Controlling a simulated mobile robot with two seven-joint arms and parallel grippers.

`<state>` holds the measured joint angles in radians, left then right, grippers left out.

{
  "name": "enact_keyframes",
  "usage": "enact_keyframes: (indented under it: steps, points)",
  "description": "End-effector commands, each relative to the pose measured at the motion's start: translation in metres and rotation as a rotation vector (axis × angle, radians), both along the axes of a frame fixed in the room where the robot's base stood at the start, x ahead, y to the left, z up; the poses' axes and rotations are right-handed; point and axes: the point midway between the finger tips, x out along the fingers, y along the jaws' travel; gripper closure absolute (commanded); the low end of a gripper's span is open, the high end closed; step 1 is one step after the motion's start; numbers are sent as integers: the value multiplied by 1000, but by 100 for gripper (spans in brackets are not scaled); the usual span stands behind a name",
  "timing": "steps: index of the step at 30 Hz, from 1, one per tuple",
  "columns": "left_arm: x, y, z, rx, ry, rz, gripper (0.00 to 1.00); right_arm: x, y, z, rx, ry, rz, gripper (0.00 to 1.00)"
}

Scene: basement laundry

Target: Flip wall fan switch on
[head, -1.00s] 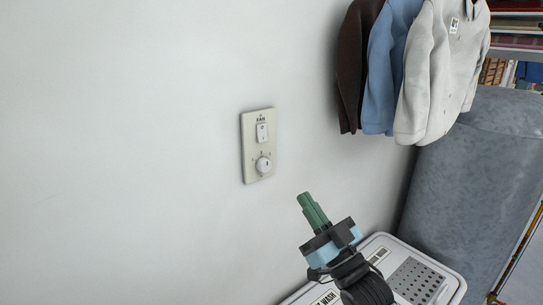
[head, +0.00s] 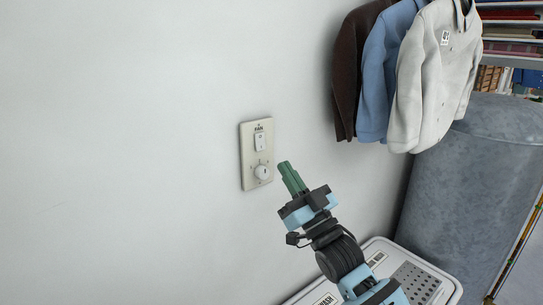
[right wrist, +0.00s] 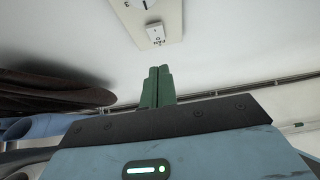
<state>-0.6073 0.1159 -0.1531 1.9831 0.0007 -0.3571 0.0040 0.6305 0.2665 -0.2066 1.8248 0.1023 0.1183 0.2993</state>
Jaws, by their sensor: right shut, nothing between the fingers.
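The fan switch plate (head: 246,172) is a cream rectangle on the white wall in the head view. A gap shows between fingertips and plate. In the right wrist view the shut fingers (right wrist: 158,72) point toward the plate (right wrist: 125,18), and the rocker (right wrist: 156,34) shows beyond the tips. My left gripper is not in view.
Brown, blue and white shirts (head: 425,85) hang at the upper right. A white-lidded bin marked WASH (head: 385,262) stands below. A grey-blue padded form (head: 470,190) and a bookshelf (head: 510,45) are at the right. The wall left of the plate is bare.

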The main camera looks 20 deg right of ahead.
Motion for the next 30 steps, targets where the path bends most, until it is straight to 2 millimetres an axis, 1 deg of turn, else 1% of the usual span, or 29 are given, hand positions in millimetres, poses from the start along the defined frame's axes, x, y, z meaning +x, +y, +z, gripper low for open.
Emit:
enact_keyframes:
  steps: [1,5,6,12,18,30]
  points:
    - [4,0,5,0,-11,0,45,7,3,12,0,-7,1,100]
    - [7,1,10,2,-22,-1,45,25,9,27,0,-6,0,100]
    - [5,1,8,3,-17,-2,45,30,11,21,0,-1,0,100]
    - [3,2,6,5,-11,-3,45,51,18,15,0,1,1,100]
    - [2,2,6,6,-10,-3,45,59,22,14,1,0,1,100]
    - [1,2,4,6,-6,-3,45,61,22,12,1,-2,1,100]
